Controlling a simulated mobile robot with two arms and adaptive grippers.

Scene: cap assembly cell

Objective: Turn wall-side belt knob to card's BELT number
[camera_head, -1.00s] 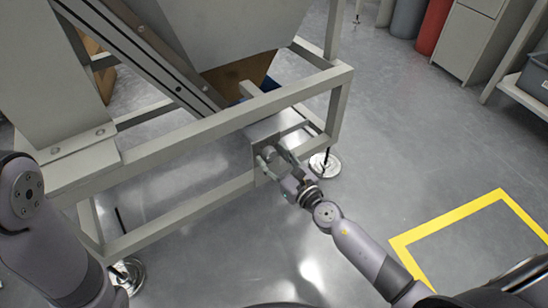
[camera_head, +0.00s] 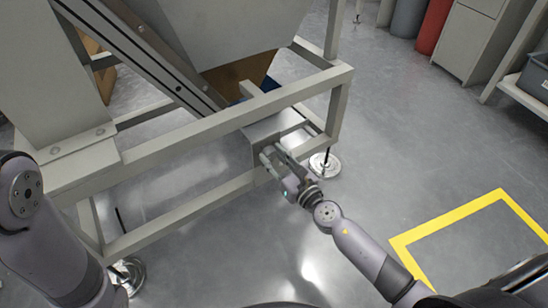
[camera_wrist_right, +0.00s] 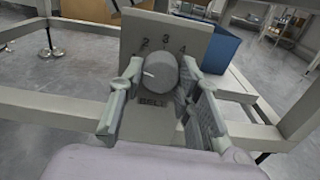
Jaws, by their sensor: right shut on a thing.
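The grey belt knob (camera_wrist_right: 164,74) sits on a plate (camera_wrist_right: 187,33) marked 2, 3 and 4 around its top, with the word BELT below. Any number further left is hidden by a finger or unclear. My right gripper (camera_head: 273,160) is shut on the knob, with one finger on each side in the right wrist view. In the head view it is at the control box (camera_head: 264,139) on the frame, and the knob is hidden by the fingers. The card is not in view. My left gripper is not in view.
The light frame (camera_head: 200,133) of the machine surrounds the box, with its upper rail above my right gripper. A round foot (camera_head: 325,165) stands just right of it. Open floor with a yellow outline (camera_head: 450,216) lies to the right.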

